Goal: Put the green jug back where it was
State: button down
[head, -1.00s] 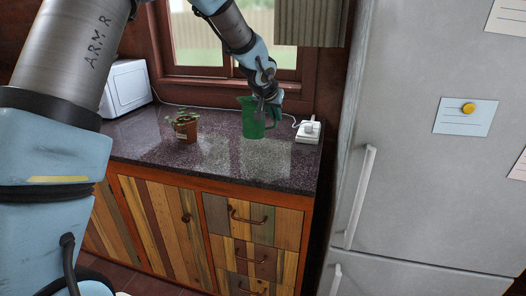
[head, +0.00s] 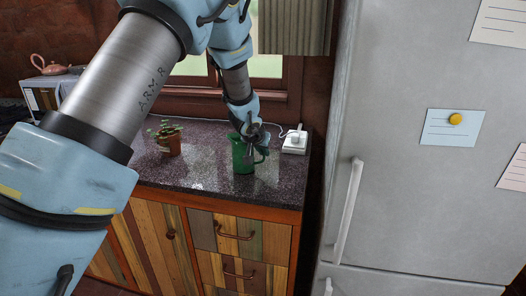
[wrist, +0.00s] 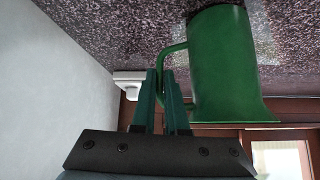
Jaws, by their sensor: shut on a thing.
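The green jug (head: 238,155) is upright over the dark speckled counter (head: 205,177), left of and nearer the front than the white box. I cannot tell whether its base touches the counter. My gripper (head: 257,148) is shut on the jug's handle, on its right side. In the wrist view the jug (wrist: 222,70) fills the upper right, with its handle at the fingertips of my gripper (wrist: 165,80). The fingers partly hide the handle.
A potted plant (head: 173,146) stands to the left on the counter. A white box with a cable (head: 293,144) sits at the back right. A tall fridge (head: 400,190) borders the right side. A pink teapot (head: 48,66) stands at far left. Counter between plant and jug is clear.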

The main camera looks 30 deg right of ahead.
jog(key=shift+f, duration=0.15)
jog(key=c, duration=0.9)
grip_release()
jog(key=shift+c, duration=0.2)
jog(key=shift+r, duration=0.2)
jog(key=b+v, duration=0.2)
jog(key=v, duration=0.9)
jog(key=shift+s+a+r, duration=0.2)
jog(key=shift+a+r, duration=0.05)
jog(key=shift+a, duration=0.05)
